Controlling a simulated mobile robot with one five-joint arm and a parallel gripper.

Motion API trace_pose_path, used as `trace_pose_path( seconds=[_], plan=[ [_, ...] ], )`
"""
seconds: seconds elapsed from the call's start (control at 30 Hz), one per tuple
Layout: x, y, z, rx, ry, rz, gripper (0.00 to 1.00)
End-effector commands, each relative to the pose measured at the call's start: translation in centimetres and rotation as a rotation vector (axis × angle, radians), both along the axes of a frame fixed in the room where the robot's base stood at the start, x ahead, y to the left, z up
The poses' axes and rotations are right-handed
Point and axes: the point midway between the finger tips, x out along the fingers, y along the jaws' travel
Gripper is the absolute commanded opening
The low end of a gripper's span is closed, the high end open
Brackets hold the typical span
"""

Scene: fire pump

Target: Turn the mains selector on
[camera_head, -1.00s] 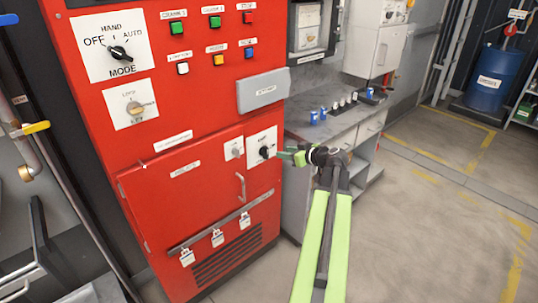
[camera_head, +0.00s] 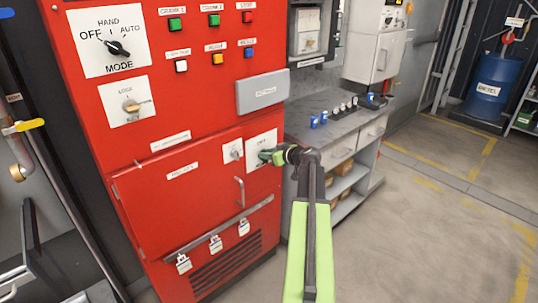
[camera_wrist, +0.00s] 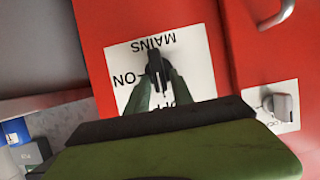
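The mains selector (camera_wrist: 158,68) is a black knob on a white plate on the red cabinet. In the wrist view the plate appears upside down, with "MAINS" at the top, "ON" at the left and "OFF" partly hidden below. The knob's bar runs roughly up and down there, its lower end toward "OFF". My gripper (camera_wrist: 160,80) has its two green fingertips on either side of the knob, with a gap between them; firm contact is not visible. In the head view my gripper (camera_head: 266,156) is at the plate and covers the knob.
A small grey switch (camera_wrist: 282,105) sits on a neighbouring plate. A door handle (camera_head: 239,192) is left of and below the selector. A grey bench (camera_head: 340,125) with blue items stands right of the cabinet. The floor to the right is clear.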

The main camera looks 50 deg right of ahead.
Motion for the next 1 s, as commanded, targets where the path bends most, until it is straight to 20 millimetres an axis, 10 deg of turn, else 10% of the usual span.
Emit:
trace_pose_path(
  seconds=[0.17,1.0],
  plan=[
    [0.0,0.0,0.0,0.000,0.000,0.000,0.00],
    [0.2,-0.8,-0.4,0.278,-0.022,0.001,0.00]
  ],
)
